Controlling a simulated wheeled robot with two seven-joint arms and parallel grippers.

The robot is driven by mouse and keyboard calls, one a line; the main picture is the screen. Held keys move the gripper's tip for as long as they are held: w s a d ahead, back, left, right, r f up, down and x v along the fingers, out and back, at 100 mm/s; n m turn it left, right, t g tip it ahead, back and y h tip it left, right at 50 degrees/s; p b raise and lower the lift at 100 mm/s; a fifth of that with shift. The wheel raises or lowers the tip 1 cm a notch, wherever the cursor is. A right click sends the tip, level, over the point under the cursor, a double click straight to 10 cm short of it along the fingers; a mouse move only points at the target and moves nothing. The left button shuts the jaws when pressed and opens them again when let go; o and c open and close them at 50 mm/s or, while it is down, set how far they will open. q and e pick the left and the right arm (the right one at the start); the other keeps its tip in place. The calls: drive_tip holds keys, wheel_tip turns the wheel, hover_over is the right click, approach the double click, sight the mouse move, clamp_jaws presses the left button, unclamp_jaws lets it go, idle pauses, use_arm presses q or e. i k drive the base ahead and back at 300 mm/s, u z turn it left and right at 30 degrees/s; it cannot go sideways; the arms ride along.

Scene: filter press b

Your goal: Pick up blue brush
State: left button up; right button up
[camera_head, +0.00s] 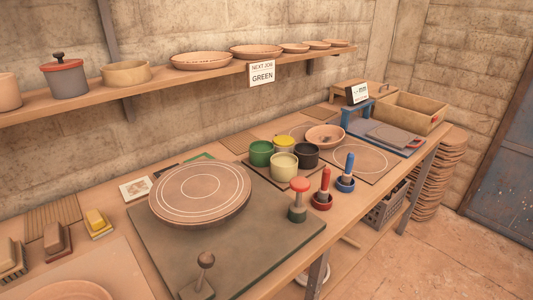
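The blue brush (350,163) stands upright in a small blue round holder (346,186) near the table's front edge, right of the middle of the head view. Its lower end is hidden in the holder. A red brush (325,180) stands in a dark red holder just to its left. Neither of my grippers shows in the head view, and nothing touches the blue brush.
Several glaze cups, including a green one (261,153), stand left of the brushes. A red-topped green stamp (299,200) and a round disc (200,193) are further left. A bowl (325,136) stands behind. A shelf (150,87) overhangs the wall side.

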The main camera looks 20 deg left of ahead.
sight(346, 175)
drive_tip(key=k, duration=0.5)
drive_tip(key=z, duration=0.9)
drive_tip(key=i, duration=1.65)
drive_tip(key=u, duration=2.75)
